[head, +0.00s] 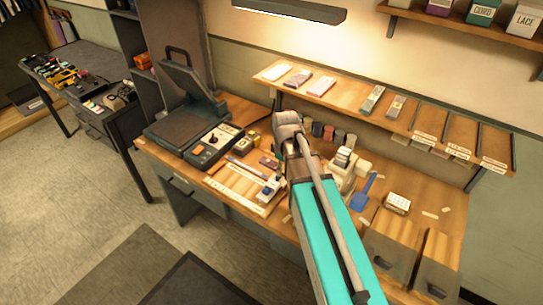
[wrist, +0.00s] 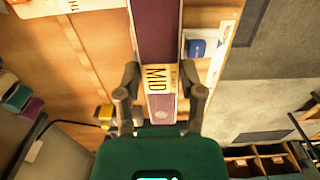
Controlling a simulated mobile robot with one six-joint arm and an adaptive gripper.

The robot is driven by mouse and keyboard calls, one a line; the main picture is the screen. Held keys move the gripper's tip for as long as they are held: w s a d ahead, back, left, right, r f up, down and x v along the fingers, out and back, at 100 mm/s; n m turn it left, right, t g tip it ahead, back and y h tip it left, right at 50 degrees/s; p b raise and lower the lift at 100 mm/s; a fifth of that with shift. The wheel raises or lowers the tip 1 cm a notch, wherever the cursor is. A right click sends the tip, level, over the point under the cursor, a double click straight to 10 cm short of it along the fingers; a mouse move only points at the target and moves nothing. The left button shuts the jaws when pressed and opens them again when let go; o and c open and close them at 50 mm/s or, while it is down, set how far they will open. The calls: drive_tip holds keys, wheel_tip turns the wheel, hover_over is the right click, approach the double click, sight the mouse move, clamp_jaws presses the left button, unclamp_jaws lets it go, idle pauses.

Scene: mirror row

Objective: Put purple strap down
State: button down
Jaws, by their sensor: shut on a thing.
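In the wrist view, my gripper (wrist: 158,85) is shut on the purple strap (wrist: 157,30). The strap is a flat purple band with a pale label reading "MID" between the fingers. It runs away from my gripper toward the top of the picture, above a wooden surface. I cannot tell whether its far end touches that surface. In the head view, my arm reaches over the wooden workbench (head: 345,228), and it hides the gripper; I cannot make out the held strap there.
A wall shelf (head: 345,100) behind the bench holds several small items and labelled slots. A press-like machine (head: 190,110) stands at the bench's left. A blue and white tool (head: 270,187), a blue scoop-like piece (head: 362,192) and wooden boxes (head: 390,245) crowd the bench.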

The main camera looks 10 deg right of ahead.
drive_tip(key=shift+s+d, duration=0.15)
drive_tip(key=shift+d, duration=0.15)
idle(0.4)
drive_tip(key=w+f+b, duration=0.3)
drive_tip(key=w, duration=0.1)
drive_tip(key=w+f+b, duration=0.3)
drive_tip(key=w, duration=0.1)
drive_tip(key=w+f+b, duration=0.3)
drive_tip(key=w, duration=0.2)
drive_tip(key=shift+w+d, duration=0.1)
drive_tip(key=shift+w+f+b, duration=0.45)
drive_tip(key=shift+f+b, duration=1.55)
